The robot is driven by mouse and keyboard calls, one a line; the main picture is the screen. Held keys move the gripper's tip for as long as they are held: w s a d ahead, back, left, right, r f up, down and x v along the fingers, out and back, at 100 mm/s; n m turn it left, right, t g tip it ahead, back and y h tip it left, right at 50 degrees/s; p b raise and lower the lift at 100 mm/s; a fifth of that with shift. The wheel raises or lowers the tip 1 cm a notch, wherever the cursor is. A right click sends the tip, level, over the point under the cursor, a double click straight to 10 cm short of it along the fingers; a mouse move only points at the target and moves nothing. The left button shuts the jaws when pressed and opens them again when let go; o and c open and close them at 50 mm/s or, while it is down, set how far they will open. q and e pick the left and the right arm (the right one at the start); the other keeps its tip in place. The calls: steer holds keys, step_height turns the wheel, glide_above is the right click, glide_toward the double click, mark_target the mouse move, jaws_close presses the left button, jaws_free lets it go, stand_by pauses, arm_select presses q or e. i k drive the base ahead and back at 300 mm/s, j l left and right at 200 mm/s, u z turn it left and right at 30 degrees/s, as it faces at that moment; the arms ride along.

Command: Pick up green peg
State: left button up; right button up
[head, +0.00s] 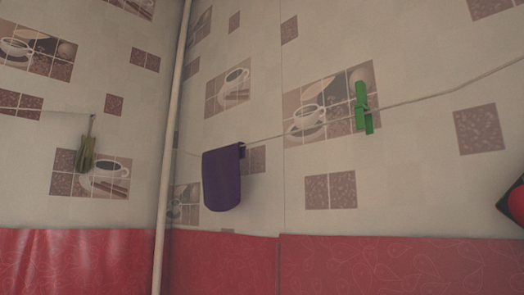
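The green peg (362,107) is a bright green clothespin clipped upright on a thin line (430,95) in front of the tiled wall, right of centre in the head view. The line crosses the picture and rises to the right. Neither of my grippers shows in this view.
A dark purple cloth (221,180) hangs on the same line, left of the peg. A pale vertical pole (170,130) stands further left. A greenish-brown object (86,150) hangs at far left. A red and black thing (515,203) is at the right edge. Red oilcloth (400,265) runs along the bottom.

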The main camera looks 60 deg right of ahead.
mark_target(362, 121)
steer(key=z, duration=2.6)
